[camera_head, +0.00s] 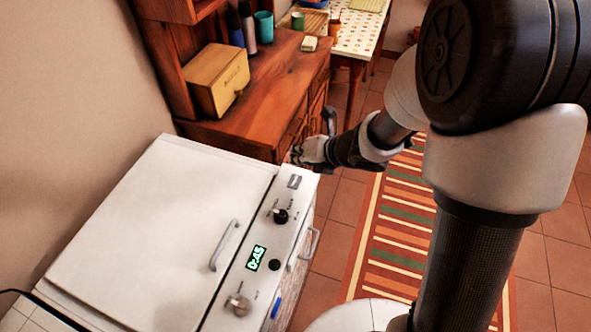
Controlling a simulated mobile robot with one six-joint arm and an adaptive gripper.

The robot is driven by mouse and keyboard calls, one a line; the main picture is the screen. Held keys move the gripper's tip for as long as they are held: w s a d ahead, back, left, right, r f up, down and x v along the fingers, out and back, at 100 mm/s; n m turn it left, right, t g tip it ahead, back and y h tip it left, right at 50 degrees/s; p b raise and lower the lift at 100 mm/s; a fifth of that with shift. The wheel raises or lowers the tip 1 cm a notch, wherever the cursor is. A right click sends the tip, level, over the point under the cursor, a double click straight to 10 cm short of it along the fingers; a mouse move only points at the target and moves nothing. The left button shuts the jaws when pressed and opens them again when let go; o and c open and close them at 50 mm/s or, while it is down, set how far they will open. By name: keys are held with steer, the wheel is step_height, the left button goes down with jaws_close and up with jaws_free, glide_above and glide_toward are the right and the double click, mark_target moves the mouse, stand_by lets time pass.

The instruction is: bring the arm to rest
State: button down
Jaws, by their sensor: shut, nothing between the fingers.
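My arm comes down from the upper right and reaches left across the middle of the view. My gripper (303,153) is at its end, just beyond the far right corner of the white oven (140,235), in front of the wooden cabinet (285,85). The gripper is shut and holds nothing. Its fingertips are small in the picture and partly hard to make out against the cabinet. I cannot tell whether it touches the oven or the cabinet.
The oven has knobs, a lit display (256,258) and a handle (224,245). A yellow bread box (215,80) and a teal cup (264,27) stand on the cabinet. A table (362,32) is behind. A striped rug (390,230) lies on the tiled floor.

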steer(key=d+r+m+t+h, duration=0.3)
steer(key=d+r+m+h, duration=0.2)
steer(key=d+r+m, duration=0.55)
steer(key=s+d+r+m+g+h, duration=0.1)
steer(key=s+d+r+m+h, duration=0.2)
steer(key=s+d+r+m, duration=0.45)
steer(key=s+a+m+g, duration=0.2)
steer(key=s+m, duration=0.7)
steer(key=s+a+f+m+g+y, duration=0.1)
steer(key=s+a+m, duration=0.1)
steer(key=s+m, duration=0.7)
steer(key=shift+s+a+f+g, duration=0.25)
steer(key=shift+s+g, duration=0.15)
steer(key=shift+s, duration=0.05)
